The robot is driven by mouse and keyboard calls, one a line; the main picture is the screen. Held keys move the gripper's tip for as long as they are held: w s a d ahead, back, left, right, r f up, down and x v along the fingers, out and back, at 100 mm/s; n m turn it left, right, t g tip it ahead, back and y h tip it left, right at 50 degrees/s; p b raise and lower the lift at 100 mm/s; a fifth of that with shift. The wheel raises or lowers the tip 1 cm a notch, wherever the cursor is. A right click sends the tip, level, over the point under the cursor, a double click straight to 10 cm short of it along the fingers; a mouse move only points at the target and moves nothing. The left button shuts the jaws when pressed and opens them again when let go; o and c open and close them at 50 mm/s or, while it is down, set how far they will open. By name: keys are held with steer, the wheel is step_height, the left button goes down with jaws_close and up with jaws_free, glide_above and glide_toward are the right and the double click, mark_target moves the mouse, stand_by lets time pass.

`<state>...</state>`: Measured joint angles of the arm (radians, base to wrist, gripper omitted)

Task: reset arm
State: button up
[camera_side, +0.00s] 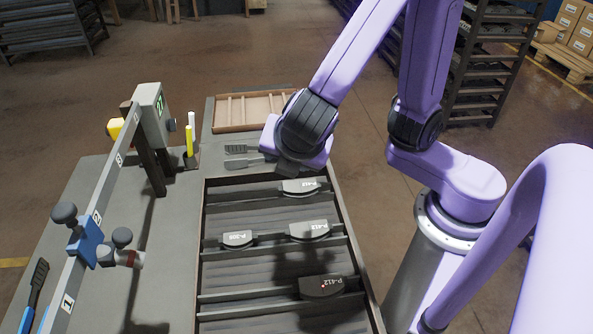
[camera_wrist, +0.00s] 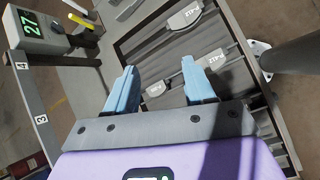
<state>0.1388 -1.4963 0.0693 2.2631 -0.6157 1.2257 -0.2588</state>
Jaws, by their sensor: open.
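My gripper (camera_wrist: 160,84) shows two light-blue fingers spread apart with nothing between them in the wrist view. In the side view my wrist is above the far end of the slotted tray (camera_side: 204,250), and the fingers are mostly hidden. Several dark brake shoes with pale-lettered faces stand in the tray's rows: one at the back (camera_side: 301,187), two in the middle, left (camera_side: 238,239) and right (camera_side: 310,230), and one at the front (camera_side: 322,286). The wrist view shows some of them beyond my fingers, including one at the top (camera_wrist: 184,20).
A measuring rail with a display (camera_side: 153,110) and a blue clamp (camera_side: 84,242) stands left of the tray. An empty wooden divided box (camera_side: 250,111) lies at the back. Yellow and white markers (camera_side: 189,140) stand nearby.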

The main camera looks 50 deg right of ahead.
steer(key=s+d+f+m+g+y, duration=0.1)
steer(key=s+d+m+g+y, duration=0.4)
steer(key=s+d+m, duration=0.4)
steer(key=s+d, duration=0.1)
steer(key=s, duration=0.1)
steer(key=shift+s+d+f+m+g, duration=0.2)
steer(key=shift+s+m+g, duration=0.1)
steer(key=shift+s+m, duration=0.1)
stand_by(1.7)
